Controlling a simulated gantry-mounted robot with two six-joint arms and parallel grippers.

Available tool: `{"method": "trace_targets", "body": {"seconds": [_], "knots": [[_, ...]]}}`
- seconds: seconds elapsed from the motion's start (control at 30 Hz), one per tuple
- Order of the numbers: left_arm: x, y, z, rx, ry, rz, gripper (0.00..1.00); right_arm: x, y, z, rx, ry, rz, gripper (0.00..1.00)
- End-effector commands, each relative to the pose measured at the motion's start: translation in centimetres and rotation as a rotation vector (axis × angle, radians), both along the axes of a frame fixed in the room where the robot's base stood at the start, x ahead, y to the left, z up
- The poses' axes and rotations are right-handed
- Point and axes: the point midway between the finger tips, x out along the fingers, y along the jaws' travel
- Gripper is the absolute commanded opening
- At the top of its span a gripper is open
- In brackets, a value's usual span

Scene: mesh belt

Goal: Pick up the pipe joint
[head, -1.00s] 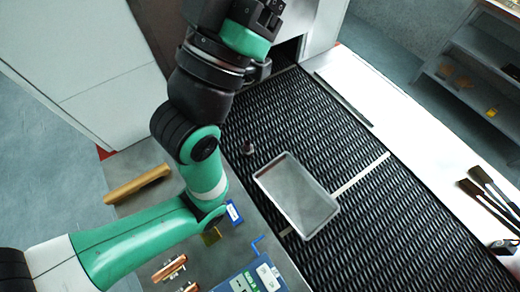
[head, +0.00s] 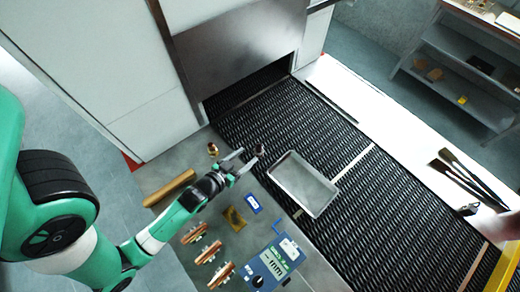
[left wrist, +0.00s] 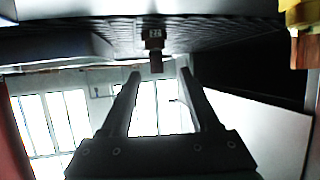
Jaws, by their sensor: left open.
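A small dark fitting, which looks like the pipe joint (head: 261,149), stands on the near edge of the black mesh belt. My left gripper (head: 244,159) is open, its two fingers pointing at the fitting from the left. In the left wrist view, the pipe joint (left wrist: 155,42) shows just beyond and between the tips of the open left gripper (left wrist: 160,72). Nothing is held between the fingers. The fitting appears apart from them, though the gap is hard to judge. My right gripper is not in view.
A metal tray (head: 322,209) lies on the belt (head: 390,215) right of the fitting. A small brass and red piece (head: 213,149) stands left of the gripper. A wooden roller (head: 170,188), copper parts (head: 208,252) and a blue meter (head: 272,262) lie on the near bench.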

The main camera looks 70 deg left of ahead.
Motion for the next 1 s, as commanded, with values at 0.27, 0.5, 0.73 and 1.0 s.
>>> {"method": "trace_targets", "body": {"seconds": [0.27, 0.5, 0.73, 1.0], "knots": [[4.0, 2.4, -1.9, 0.001, -0.002, 0.000, 0.62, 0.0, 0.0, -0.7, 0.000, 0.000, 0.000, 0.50], [4.9, 2.8, -2.2, 0.001, -0.002, -0.001, 0.62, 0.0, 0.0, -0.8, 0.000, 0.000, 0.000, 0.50], [8.2, 4.4, -3.3, 0.001, -0.002, -0.001, 0.62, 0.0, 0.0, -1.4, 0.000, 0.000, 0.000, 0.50], [8.8, 4.8, -3.5, 0.001, -0.002, -0.001, 0.62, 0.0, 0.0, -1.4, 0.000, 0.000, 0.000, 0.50]]}}
